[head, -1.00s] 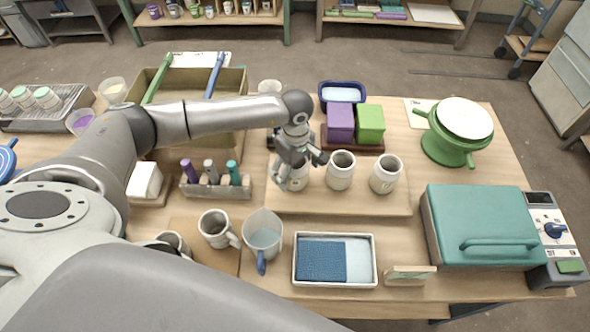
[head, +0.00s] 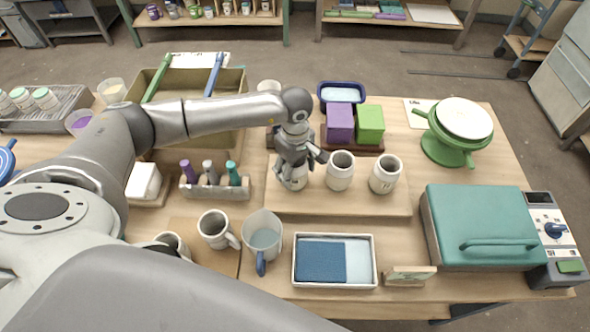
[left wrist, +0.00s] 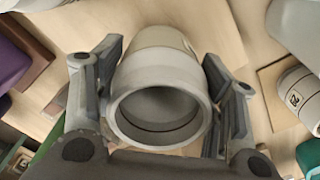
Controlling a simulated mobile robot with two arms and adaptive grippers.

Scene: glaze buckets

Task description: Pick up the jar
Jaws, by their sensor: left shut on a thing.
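A pale grey, open-topped jar (head: 293,181) stands upright at the left of a row of three on a wooden board (head: 340,205). My left gripper (head: 297,165) comes down over it from above and is shut on it, hiding much of its upper part. In the left wrist view the jar (left wrist: 160,100) sits between the two fingers, its mouth facing the camera and empty inside. Two similar jars stand to its right, a middle one (head: 340,172) and a right one (head: 385,176). My right gripper is not in view.
Purple (head: 340,124) and green blocks (head: 370,125) stand just behind the jars. A rack of coloured bottles (head: 215,189) is to the left, with a mug (head: 217,230) and a measuring jug (head: 262,240) in front. A teal-lidded box (head: 480,220) stands at right. The board's front strip is clear.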

